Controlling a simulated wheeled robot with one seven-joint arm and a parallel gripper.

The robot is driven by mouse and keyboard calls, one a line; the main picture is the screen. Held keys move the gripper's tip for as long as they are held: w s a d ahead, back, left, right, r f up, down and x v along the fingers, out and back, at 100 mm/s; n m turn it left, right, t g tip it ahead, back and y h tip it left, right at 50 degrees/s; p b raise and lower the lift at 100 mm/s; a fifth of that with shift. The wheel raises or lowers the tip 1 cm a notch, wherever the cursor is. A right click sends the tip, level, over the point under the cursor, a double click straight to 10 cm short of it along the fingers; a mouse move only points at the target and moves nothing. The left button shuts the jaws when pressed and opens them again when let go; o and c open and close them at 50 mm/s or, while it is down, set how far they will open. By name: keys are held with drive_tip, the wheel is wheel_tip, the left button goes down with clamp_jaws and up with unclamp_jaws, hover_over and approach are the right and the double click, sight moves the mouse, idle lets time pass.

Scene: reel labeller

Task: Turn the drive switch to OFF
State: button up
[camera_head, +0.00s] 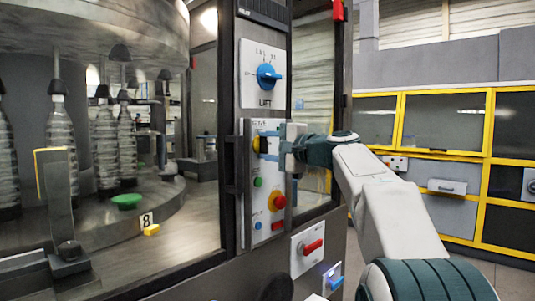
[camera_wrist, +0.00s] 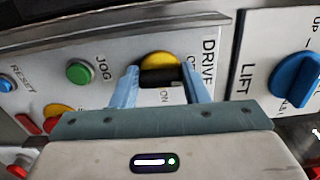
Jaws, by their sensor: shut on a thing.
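The drive switch is a yellow round dial with a black bar handle (camera_wrist: 160,76), beside the DRIVE label in the wrist view. An ON label shows just below the handle; OFF cannot be read. In the head view only a bit of the switch's yellow dial (camera_head: 256,144) shows behind my fingers. My gripper (camera_wrist: 162,86) has its two blue fingers on either side of the black handle, shut on it. It also shows in the head view (camera_head: 266,143), reaching in from the right. The exact angle of the handle is hard to tell.
A blue LIFT knob (camera_head: 267,76) sits above. Below on the panel are a green JOG button (camera_head: 257,182) and a red knob (camera_head: 278,203) on yellow. A red-handled switch (camera_head: 312,247) is lower down. Glass with bottles behind it is left; yellow-framed cabinets (camera_head: 445,122) stand right.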

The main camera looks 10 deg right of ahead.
drive_tip(key=shift+f+n, duration=0.1)
drive_tip(key=shift+n, duration=0.2)
drive_tip(key=o, duration=1)
drive_tip(key=b+v, duration=0.1)
drive_tip(key=v, duration=1.2)
drive_tip(key=shift+s+d, duration=0.25)
drive_tip(key=shift+s, duration=0.1)
